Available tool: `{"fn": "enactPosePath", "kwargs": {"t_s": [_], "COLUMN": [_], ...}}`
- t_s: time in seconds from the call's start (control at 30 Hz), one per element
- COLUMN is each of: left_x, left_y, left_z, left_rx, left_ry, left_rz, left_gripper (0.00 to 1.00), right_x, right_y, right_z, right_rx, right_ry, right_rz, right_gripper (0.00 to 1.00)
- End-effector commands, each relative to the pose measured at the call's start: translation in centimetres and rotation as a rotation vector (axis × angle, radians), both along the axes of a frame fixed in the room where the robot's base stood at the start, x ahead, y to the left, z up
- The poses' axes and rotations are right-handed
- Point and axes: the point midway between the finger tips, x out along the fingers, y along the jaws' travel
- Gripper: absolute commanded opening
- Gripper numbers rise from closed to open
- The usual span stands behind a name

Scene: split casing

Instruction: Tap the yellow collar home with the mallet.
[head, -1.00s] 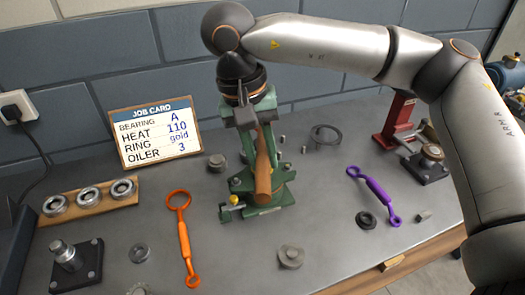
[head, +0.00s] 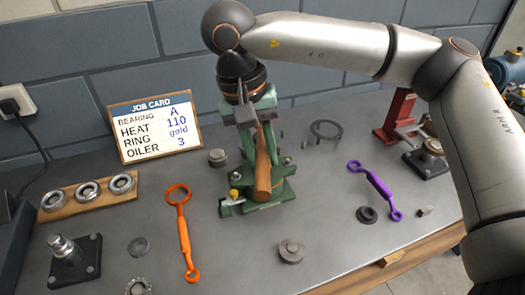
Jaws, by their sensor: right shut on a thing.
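My right gripper (head: 244,112) points down over the green casing stand (head: 278,192) at the middle of the bench. It is shut on the mallet, whose brown wooden handle (head: 263,172) hangs down in front of the stand. The mallet head is hard to make out against the gripper and the stand. A small yellow part (head: 235,194), which may be the yellow collar, shows at the left of the stand's base. I cannot tell whether the mallet touches it; the handle's lower end is to its right. My left gripper is out of view.
An orange wrench (head: 183,232) lies left of the stand and a purple one (head: 377,190) right. A job card (head: 155,126), a wooden rack of bearings (head: 66,209) and a red press (head: 396,118) stand around. Loose round parts, such as a grey disc (head: 291,251), lie in front.

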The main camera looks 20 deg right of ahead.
Motion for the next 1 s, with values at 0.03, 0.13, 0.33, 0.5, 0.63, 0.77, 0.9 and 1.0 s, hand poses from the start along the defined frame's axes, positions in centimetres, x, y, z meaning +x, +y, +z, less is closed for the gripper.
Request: {"fn": "enactPosePath", "kwargs": {"t_s": [0.03, 0.13, 0.33, 0.5, 0.63, 0.77, 0.9, 1.0], "left_x": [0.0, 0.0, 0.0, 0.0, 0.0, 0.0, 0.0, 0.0], "left_y": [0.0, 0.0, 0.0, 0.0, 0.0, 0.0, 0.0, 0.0], "left_z": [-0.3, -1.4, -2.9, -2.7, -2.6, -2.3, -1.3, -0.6], "left_rx": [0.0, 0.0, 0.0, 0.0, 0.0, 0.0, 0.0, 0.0], "left_ry": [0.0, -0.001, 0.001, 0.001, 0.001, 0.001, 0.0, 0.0], "left_rz": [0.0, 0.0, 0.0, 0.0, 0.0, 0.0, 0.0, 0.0], "left_gripper": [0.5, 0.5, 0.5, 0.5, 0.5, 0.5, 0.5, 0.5], "right_x": [0.1, 0.1, 0.1, 0.0, 0.0, 0.0, 0.0, 0.0], "right_y": [0.0, 0.0, 0.0, 0.0, 0.0, 0.0, 0.1, 0.1], "right_z": [-0.2, -1.6, -3.5, -3.3, -3.4, -2.9, -1.6, -0.6], "right_rx": [0.0, 0.0, 0.001, 0.001, 0.001, 0.001, 0.001, 0.0], "right_ry": [-0.005, -0.005, -0.004, -0.001, 0.001, 0.002, 0.0, -0.002], "right_rz": [0.0, 0.0, 0.0, 0.0, 0.001, 0.001, 0.001, 0.0], "right_gripper": [0.0, 0.0, 0.0, 0.0, 0.0, 0.0, 0.0, 0.0]}}
